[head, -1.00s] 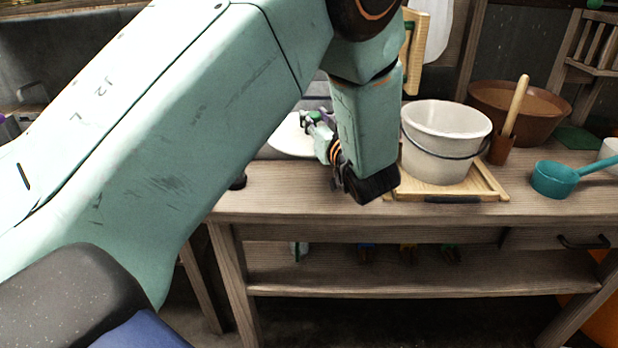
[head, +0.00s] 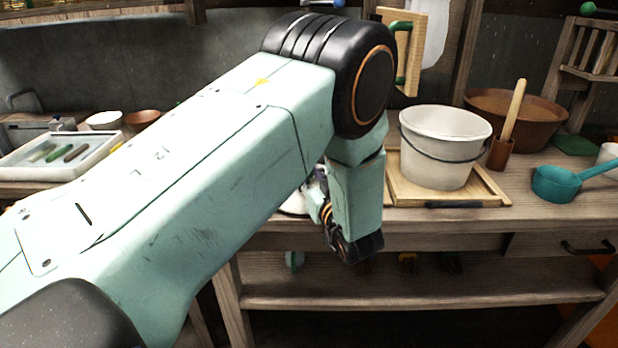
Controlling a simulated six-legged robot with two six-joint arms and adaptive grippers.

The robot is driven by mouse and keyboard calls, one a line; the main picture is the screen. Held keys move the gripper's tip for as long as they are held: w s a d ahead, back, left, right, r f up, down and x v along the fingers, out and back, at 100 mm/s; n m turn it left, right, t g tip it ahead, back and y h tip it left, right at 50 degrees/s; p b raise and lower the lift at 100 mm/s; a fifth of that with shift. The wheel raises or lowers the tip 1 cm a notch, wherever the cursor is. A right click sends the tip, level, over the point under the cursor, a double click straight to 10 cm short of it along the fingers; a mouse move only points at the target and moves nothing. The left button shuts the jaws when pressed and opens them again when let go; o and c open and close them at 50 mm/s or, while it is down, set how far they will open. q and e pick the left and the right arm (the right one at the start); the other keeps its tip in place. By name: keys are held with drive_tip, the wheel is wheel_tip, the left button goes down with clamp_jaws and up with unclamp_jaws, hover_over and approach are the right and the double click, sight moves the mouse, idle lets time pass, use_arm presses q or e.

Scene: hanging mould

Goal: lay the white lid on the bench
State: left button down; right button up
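The white lid (head: 294,207) shows only as a pale sliver behind my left arm, by the front left part of the bench (head: 470,217). My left gripper (head: 318,202) is at the lid, mostly covered by my own wrist. Its fingers are hidden, but the lid has moved along with it, so it appears shut on the lid. I cannot tell whether the lid touches the bench top. My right gripper is not in view.
A white bucket (head: 440,150) stands on a wooden board (head: 486,192) right of my wrist. A teal ladle (head: 556,184) and a brown basin (head: 545,122) are further right. A tray (head: 22,166) lies at the far left. Bench room behind my arm is hidden.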

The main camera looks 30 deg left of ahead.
use_arm(q)
drive_tip(key=c, duration=1.3)
unclamp_jaws()
drive_tip(key=shift+s+a+f, duration=0.1)
drive_tip(key=shift+s+a, duration=0.05)
drive_tip(key=shift+a, duration=0.05)
drive_tip(key=o, duration=0.3)
drive_tip(key=shift+d, duration=0.2)
drive_tip(key=shift+a, duration=0.1)
